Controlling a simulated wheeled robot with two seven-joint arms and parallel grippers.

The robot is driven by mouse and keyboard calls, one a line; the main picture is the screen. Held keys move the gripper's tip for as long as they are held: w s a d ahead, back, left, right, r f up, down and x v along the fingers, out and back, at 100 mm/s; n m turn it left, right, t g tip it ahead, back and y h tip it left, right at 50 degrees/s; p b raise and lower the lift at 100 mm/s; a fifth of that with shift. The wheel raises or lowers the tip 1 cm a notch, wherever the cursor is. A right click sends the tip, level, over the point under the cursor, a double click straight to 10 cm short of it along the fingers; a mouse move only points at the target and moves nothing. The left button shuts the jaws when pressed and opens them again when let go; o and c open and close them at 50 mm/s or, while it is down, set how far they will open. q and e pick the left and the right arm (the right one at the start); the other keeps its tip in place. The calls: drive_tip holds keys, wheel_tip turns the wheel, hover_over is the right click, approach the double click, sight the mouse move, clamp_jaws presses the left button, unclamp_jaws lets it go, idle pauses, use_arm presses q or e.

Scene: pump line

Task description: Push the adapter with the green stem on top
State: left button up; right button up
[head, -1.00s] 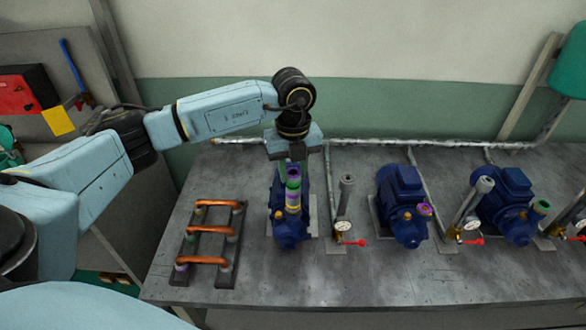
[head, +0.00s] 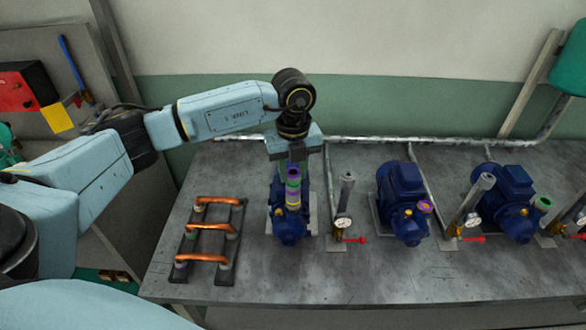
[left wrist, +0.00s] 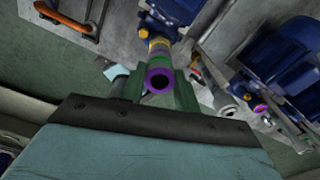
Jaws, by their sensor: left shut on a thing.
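My left gripper (head: 292,165) points down over the left blue pump (head: 290,228), shut on the adapter (head: 293,181). The adapter has a green stem and a purple ring at its open top. It stands nearly upright in line with the pump's port, above purple and yellow bands (head: 293,200). I cannot tell exactly where adapter and port meet. In the left wrist view, the adapter's purple mouth (left wrist: 159,80) sits between the green fingers, with yellow and purple bands beyond it. My right gripper is not in view.
A dark rack with several copper pipes (head: 208,230) lies to the left on the grey bench (head: 330,285). A gauge with a red-handled valve (head: 342,222) stands close right of the left pump. Further right are the middle pump (head: 402,195) and the right pump (head: 505,195).

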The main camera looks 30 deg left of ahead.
use_arm(q)
drive_tip(key=o, duration=1.1)
drive_tip(key=shift+r+p, duration=2.2)
drive_tip(key=shift+r, duration=0.8)
wheel_tip(320, 180, up, 13)
drive_tip(key=shift+r+b, duration=0.15)
drive_tip(key=shift+b, duration=0.4)
